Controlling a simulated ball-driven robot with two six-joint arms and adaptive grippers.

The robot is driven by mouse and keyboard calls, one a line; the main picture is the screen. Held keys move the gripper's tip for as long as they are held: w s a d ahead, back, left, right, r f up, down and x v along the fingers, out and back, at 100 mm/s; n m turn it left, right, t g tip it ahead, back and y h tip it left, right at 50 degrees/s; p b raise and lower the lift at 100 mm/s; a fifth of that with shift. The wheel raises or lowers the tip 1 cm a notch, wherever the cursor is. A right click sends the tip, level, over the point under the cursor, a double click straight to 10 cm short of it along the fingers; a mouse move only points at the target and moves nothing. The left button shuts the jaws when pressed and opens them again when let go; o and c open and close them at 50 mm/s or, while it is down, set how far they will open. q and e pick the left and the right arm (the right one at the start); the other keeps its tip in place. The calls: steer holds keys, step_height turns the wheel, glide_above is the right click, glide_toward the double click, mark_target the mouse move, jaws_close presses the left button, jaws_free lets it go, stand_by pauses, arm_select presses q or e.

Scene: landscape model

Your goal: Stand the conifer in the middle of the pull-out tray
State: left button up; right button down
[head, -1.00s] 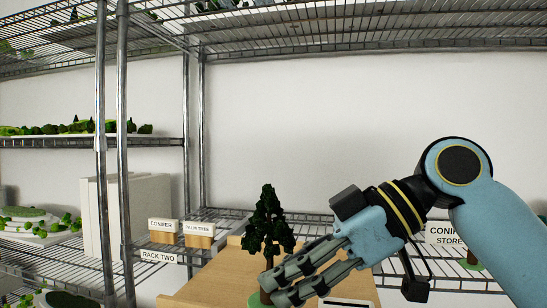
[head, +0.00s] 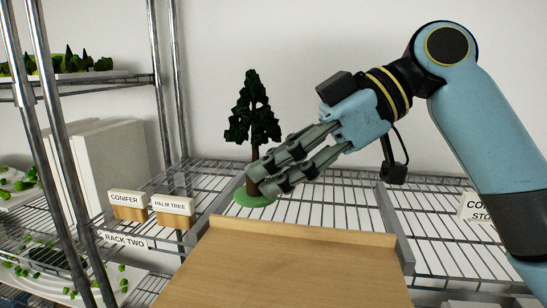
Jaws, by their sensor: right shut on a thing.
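The conifer (head: 253,117) is a dark green tree with a brown trunk and a round green base (head: 252,198). My right gripper (head: 262,180) is shut on its trunk just above the base and holds it upright. The pull-out tray (head: 290,270) is a pale wooden board with a raised back lip, at the bottom middle. In the picture the base shows just above the left part of that lip; its exact height and depth over the tray are hard to tell. My left gripper is not in view.
The tray's visible surface is bare. A wire shelf (head: 330,205) lies behind it, with metal rails beside it. Signs reading CONIFER (head: 127,203) and PALM TREE (head: 173,210) stand to the left, near a RACK TWO label (head: 125,240). Metal posts rise at the left.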

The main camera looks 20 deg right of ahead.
steer(key=shift+s, duration=0.15)
steer(key=shift+w+f, duration=0.2)
steer(key=shift+f, duration=0.05)
step_height(320, 180, down, 3)
steer(key=b, duration=0.3)
steer(key=shift+f, duration=0.2)
steer(key=b, duration=0.5)
glide_above(274, 283)
step_height(274, 283, down, 7)
steer(key=shift+f, duration=0.15)
arm_select(q)
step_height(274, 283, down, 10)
steer(key=b, duration=0.1)
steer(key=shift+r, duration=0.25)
arm_select(e)
steer(key=shift+f, duration=0.85)
arm_select(q)
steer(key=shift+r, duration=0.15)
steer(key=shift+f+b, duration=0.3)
steer(key=shift+b, duration=0.15)
arm_select(e)
steer(key=shift+f, duration=0.55)
stand_by(0.8)
